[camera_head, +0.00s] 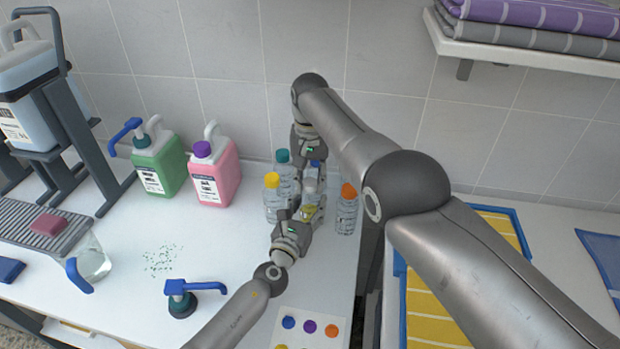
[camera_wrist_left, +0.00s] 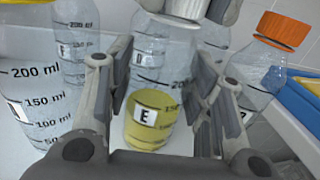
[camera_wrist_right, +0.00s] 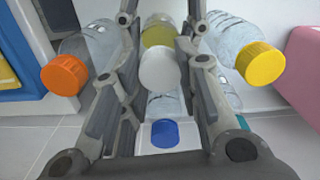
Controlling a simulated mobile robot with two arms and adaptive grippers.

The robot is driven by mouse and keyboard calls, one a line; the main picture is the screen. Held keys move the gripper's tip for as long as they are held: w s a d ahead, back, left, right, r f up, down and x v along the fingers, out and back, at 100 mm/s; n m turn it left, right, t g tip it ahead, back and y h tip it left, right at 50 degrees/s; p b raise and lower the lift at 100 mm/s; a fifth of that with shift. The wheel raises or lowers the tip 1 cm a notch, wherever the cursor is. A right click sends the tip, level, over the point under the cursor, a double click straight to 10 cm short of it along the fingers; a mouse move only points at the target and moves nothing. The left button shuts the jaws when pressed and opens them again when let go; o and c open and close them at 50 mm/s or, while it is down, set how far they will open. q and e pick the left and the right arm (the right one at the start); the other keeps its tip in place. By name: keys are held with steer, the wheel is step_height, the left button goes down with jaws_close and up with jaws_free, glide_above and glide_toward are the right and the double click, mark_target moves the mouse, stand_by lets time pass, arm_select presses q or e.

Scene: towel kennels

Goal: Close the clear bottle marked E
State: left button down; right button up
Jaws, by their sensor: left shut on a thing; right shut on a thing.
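The clear bottle marked E (camera_wrist_left: 148,125) stands upright with yellow liquid in its bottom. My left gripper (camera_wrist_left: 160,88) is shut around its body, and in the head view this gripper (camera_head: 302,213) is low among the bottles. A white cap (camera_wrist_right: 160,68) is between the fingers of my right gripper (camera_wrist_right: 162,48), which comes down from above. The cap is over bottle E, whose yellow liquid (camera_wrist_right: 160,34) shows behind it. The cap (camera_wrist_left: 186,8) is also at the top of the left wrist view. Whether it is seated on the neck is hidden.
Close around stand clear bottles with an orange cap (camera_head: 348,191), a yellow cap (camera_head: 272,180), a teal cap (camera_head: 283,156) and a blue cap (camera_wrist_right: 164,133). Pink (camera_head: 214,178) and green (camera_head: 160,165) jugs stand left. A dispenser pump (camera_head: 182,300) is nearer the front. The tiled wall is close behind.

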steer(key=m, duration=0.7)
steer(key=o, duration=1.2)
steer(key=shift+r, duration=0.1)
steer(key=shift+r, duration=3.6)
arm_select(q)
steer(key=c, duration=0.6)
jaws_free()
